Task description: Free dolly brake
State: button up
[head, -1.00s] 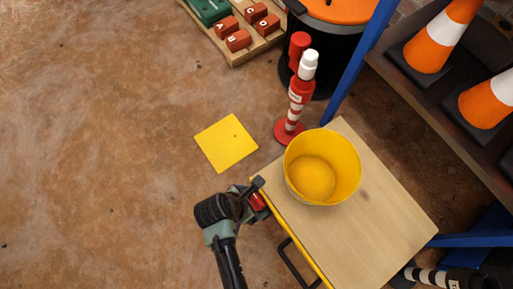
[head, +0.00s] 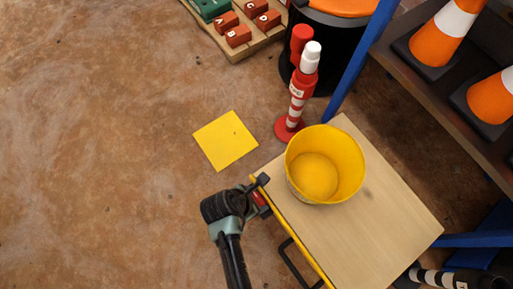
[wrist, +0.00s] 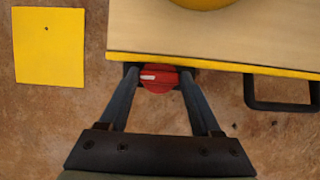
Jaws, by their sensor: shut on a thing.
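The dolly (head: 385,225) has a pale wooden top with a yellow edge. The brake is a red knob (wrist: 158,79) with a white mark, on the dolly's yellow-edged side; it also shows in the head view (head: 259,198). The white mark points left in the wrist view. My gripper (wrist: 159,82) is shut on the red knob, with one finger on each side of it. The fingertips are partly hidden under the dolly's edge. In the head view my gripper (head: 256,193) is at the dolly's left edge.
A yellow bucket (head: 345,188) stands on the dolly. A yellow square (head: 225,140) lies on the floor to the left. A red-and-white post (head: 297,100) stands behind. A black handle (wrist: 280,106) juts from the dolly's side. Floor on the left is clear.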

jog(key=c, duration=0.4)
jog(key=shift+r+p, duration=0.1)
jog(key=shift+p, duration=0.25)
jog(key=shift+r+m+p, duration=0.1)
jog(key=shift+m+p, duration=0.25)
jog(key=shift+m, duration=0.05)
jog(key=shift+w+r+m+g+h+p, duration=0.1)
jog(key=shift+m+g+h+p, duration=0.25)
jog(key=shift+m+p, duration=0.8)
jog(key=m+g+p, duration=0.1)
jog(key=m+p, duration=0.1)
jog(key=m, duration=0.1)
jog(key=shift+w+g, duration=0.1)
jog(key=shift+g, duration=0.15)
jog(key=shift+f+m+g+p, duration=0.15)
jog(key=shift+m+g+p, duration=0.25)
jog(key=shift+m, duration=0.65)
jog(key=shift+f+m+g+p, duration=0.1)
jog(key=shift+m+g+p, duration=0.3)
jog(key=shift+m, duration=0.6)
